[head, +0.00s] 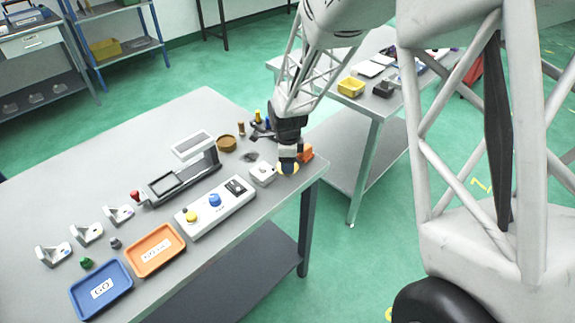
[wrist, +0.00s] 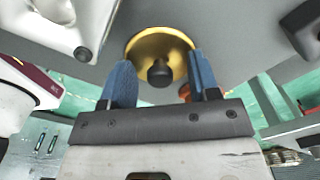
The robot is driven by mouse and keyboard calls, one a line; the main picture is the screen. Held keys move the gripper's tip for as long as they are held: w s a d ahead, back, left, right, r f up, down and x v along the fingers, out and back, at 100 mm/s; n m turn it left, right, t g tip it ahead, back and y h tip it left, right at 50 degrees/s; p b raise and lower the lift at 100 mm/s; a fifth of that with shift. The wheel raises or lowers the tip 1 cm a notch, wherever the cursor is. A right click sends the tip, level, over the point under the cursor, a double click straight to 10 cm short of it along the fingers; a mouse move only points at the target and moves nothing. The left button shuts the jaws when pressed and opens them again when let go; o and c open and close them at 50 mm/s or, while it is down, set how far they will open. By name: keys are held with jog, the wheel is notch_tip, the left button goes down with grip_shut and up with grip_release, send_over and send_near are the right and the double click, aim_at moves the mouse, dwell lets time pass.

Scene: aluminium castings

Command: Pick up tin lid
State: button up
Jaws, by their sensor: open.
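The tin lid (wrist: 150,45) is a round gold disc with a dark knob (wrist: 160,73) at its middle. In the wrist view it lies at the top centre, on the grey table. In the head view the lid (head: 279,168) shows as a yellow edge, largely hidden behind my gripper (head: 288,163). My gripper (wrist: 163,80) is open, its two blue fingers apart, with the knob appearing between them in the picture. I cannot tell whether the fingers touch the lid or knob.
A white casting (head: 262,173) sits close left of the lid, and an orange object (head: 305,152) close right. A control box (head: 215,207), a brown round dish (head: 227,143) and orange (head: 182,246) and blue (head: 128,282) trays share the table. Its right edge is near.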

jog(key=shift+c, duration=0.2)
jog(key=c, duration=1)
jog(key=shift+r, duration=0.9)
jog(key=shift+s+r, duration=0.15)
jog(key=shift+r, duration=0.8)
jog(key=s+d, duration=0.1)
jog(key=s, duration=0.4)
jog(key=s+d+r, duration=0.1)
jog(key=s, duration=0.4)
jog(key=s+d, duration=0.2)
jog(key=s, duration=0.3)
jog(key=shift+s+r, duration=0.1)
jog(key=shift+r, duration=0.05)
